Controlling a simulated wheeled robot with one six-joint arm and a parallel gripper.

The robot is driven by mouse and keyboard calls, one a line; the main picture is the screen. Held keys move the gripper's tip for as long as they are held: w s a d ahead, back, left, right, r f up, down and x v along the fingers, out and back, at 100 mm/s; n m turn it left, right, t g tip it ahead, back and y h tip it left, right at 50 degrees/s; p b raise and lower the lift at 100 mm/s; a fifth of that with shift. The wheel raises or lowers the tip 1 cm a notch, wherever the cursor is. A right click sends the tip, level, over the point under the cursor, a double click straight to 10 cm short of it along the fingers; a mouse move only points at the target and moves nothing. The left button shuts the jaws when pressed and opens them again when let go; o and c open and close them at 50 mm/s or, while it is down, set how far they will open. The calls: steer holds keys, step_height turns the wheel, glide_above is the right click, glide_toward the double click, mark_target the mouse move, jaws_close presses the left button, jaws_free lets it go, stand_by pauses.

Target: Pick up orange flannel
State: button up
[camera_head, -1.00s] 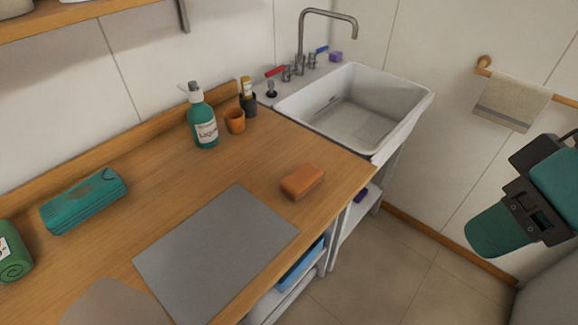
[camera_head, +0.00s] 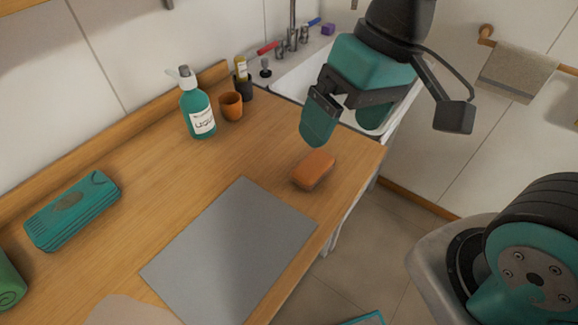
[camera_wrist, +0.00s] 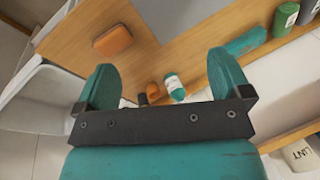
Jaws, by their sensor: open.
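The orange flannel (camera_head: 313,169) is a small folded block lying flat on the wooden counter, beside the right corner of the grey mat. It also shows in the wrist view (camera_wrist: 113,41), at the upper left, beyond my fingers. My gripper (camera_head: 322,118) is above the counter, just behind the flannel and apart from it. In the wrist view the two teal fingers of my gripper (camera_wrist: 165,80) stand wide apart with nothing between them. In the head view the fingers overlap and partly hide the sink.
A grey mat (camera_head: 232,250) lies on the counter (camera_head: 160,185). A teal soap bottle (camera_head: 197,112) and an orange cup (camera_head: 230,106) stand at the back. A teal case (camera_head: 72,212) lies at left. The sink (camera_head: 290,75) is beyond the counter's far end.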

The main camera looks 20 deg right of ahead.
steer(key=w+d+f+m+h+b, duration=0.2)
steer(key=w+f+m, duration=0.3)
steer(key=w+m, duration=0.25)
steer(key=m+h+b, duration=0.1)
steer(key=m, duration=0.6)
glide_above(314, 164)
step_height(314, 164, down, 6)
steer(key=shift+m, duration=0.25)
steer(key=f, duration=0.5)
steer(key=f+p, duration=0.1)
steer(key=f, duration=0.4)
steer(key=shift+w+f, duration=0.2)
steer(key=shift+f, duration=0.05)
steer(key=shift+s+f+p, duration=0.1)
steer(key=shift+f+p, duration=0.7)
steer(key=shift+f, duration=2.25)
steer(key=shift+c, duration=0.3)
steer(key=c, duration=1)
